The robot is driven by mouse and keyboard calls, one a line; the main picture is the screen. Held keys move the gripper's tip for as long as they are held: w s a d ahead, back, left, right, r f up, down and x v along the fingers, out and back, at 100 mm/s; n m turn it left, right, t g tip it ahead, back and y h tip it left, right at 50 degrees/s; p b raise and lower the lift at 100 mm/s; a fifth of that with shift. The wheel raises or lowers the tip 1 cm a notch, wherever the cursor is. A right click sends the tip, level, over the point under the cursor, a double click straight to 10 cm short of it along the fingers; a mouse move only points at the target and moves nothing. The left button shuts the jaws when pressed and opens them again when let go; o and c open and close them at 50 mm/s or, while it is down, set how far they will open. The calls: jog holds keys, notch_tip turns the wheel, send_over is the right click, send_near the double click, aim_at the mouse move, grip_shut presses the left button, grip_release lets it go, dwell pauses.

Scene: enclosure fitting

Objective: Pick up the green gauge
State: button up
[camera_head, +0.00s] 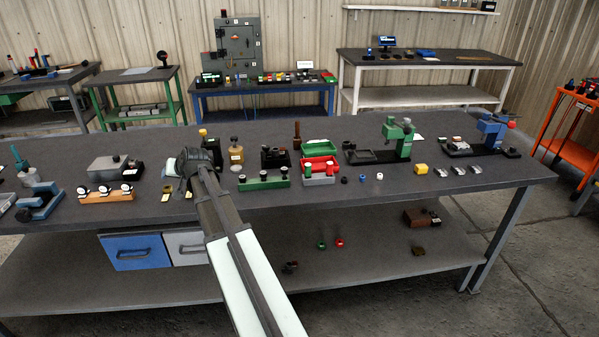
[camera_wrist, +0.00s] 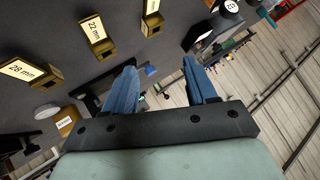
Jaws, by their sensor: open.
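I cannot tell for sure which thing is the green gauge. A small round green piece (camera_head: 321,245) lies on the lower shelf, beside a round red piece (camera_head: 339,242). A long green block (camera_head: 263,183) with dark knobs stands on the bench top, right of my gripper (camera_head: 178,166). In the wrist view my gripper (camera_wrist: 160,70) shows two blue fingers apart, with nothing between them. Beyond them are brass blocks with labels, one reading 22 mm (camera_wrist: 99,38) and one reading 28 mm (camera_wrist: 24,73). My arm hides part of the bench in the head view.
A wooden stand with white round tops (camera_head: 106,196) and a grey box (camera_head: 114,166) are left of my gripper. Bottles (camera_head: 236,156), a red tray (camera_head: 320,171) and a green press (camera_head: 399,140) stand right of it.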

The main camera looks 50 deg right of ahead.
jog(key=s+d+r+m+g+h, duration=0.1)
jog(key=s+d+r+g, duration=0.1)
jog(key=s+d, duration=0.65)
jog(key=s+d+r+m+g+h, duration=0.1)
jog(key=s+d+r+g, duration=0.1)
jog(key=s+d, duration=0.65)
jog(key=m+g+h, duration=0.1)
jog(key=m+g, duration=0.2)
jog(key=g, duration=0.1)
send_near(308, 165)
jog(key=shift+x, duration=5.6)
jog(key=shift+s+a, duration=0.1)
grip_shut()
